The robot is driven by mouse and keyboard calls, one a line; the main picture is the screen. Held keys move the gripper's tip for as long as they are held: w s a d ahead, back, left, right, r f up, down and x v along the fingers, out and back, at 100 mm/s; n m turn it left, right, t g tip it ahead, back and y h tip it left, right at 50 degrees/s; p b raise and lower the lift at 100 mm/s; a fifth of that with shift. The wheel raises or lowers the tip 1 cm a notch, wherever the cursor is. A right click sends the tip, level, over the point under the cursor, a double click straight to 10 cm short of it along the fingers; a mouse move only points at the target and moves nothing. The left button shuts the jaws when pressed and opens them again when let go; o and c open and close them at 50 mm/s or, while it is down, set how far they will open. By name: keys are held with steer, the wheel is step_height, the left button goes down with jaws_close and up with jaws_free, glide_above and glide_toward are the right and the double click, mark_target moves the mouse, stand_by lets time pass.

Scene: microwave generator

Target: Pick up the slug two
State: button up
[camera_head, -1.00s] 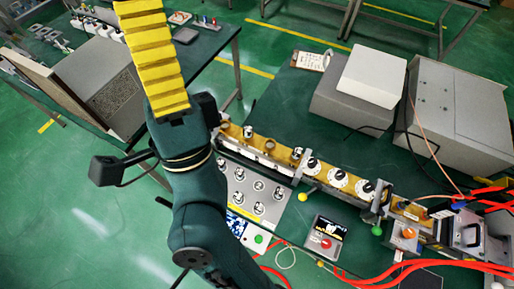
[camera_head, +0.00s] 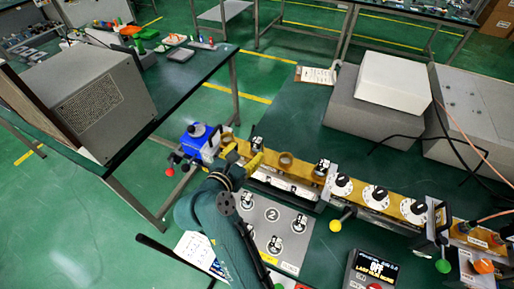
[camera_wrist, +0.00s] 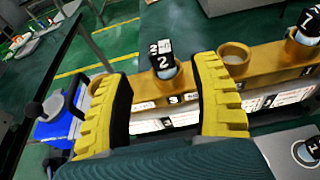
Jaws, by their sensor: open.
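Slug two (camera_wrist: 164,66), a dark cylinder with a white band and the number 2, stands upright in the brass rail (camera_wrist: 180,88). It shows small in the head view (camera_head: 257,143). My gripper (camera_wrist: 158,78) is open, with its yellow ribbed fingers to the left and right of the slug in the wrist view. The slug appears between and beyond the fingers; I cannot tell whether either touches it. In the head view my gripper (camera_head: 241,158) is low at the rail's left part, partly hidden by my arm.
An empty brass ring (camera_wrist: 236,56) is to the right of slug two, with another slug (camera_wrist: 306,30) beyond. A blue box with a lever (camera_wrist: 58,117) stands at the rail's left end. A numbered plate (camera_head: 272,214) with several slugs lies in front.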

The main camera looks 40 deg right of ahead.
mark_target(255, 144)
steer(key=b+x, duration=0.2)
steer(key=x, duration=0.5)
steer(key=shift+d+f, duration=0.15)
steer(key=shift+d, duration=0.05)
jaws_close()
